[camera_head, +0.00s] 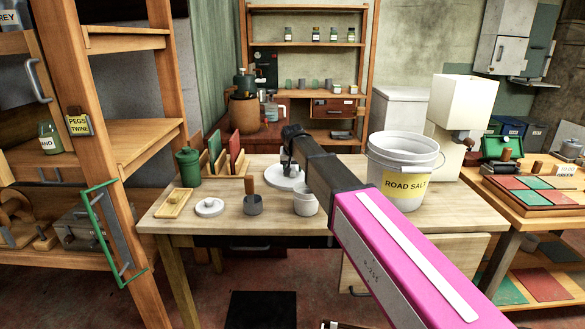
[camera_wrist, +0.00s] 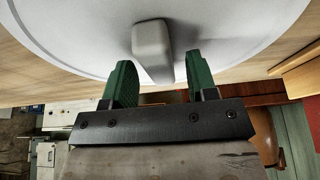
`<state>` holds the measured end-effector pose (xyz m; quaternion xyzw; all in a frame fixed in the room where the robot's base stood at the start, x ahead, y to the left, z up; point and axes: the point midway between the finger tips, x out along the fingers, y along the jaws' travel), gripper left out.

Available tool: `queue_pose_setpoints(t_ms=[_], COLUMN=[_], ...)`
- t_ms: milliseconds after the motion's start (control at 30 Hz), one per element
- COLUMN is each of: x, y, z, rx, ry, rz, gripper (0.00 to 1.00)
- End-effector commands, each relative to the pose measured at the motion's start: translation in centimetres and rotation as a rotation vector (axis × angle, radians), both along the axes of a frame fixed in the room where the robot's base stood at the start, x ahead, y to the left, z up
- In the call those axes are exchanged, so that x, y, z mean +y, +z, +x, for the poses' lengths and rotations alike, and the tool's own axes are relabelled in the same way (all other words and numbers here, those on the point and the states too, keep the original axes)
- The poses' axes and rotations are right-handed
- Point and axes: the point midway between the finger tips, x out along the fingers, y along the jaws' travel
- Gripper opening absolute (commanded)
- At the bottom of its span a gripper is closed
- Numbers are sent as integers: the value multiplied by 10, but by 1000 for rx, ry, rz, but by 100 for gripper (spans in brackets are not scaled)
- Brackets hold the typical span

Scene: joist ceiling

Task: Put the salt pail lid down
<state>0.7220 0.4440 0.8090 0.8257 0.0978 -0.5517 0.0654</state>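The salt pail lid (camera_head: 274,181) is a wide white disc at the middle of the wooden table, flat on it or just above; I cannot tell which. It fills the top of the wrist view (camera_wrist: 80,40), with its pale block-shaped knob (camera_wrist: 152,48) in the middle. My gripper (camera_head: 289,158) is over the lid. In the wrist view its green fingers (camera_wrist: 163,82) stand apart, one to each side of the knob, with a visible gap at the right finger. The white salt pail (camera_head: 393,157), labelled ROAD SALT, stands open to the right of my arm.
A small white lid (camera_head: 209,207), a grey cup (camera_head: 253,205) and a white pot (camera_head: 305,203) stand at the table's front. A green canister (camera_head: 188,167) and a wooden file rack (camera_head: 226,160) stand at the left.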

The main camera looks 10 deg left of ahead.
Motion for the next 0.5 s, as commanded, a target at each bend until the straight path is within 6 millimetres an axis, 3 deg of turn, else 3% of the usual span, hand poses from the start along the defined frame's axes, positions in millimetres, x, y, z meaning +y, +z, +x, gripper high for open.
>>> queue_pose_setpoints(t_ms=[267,500], x=[-1,-5], y=[13,54], z=[-5,-22], rx=[-1,-2], ry=[0,0], rz=[0,1], gripper=[53,53])
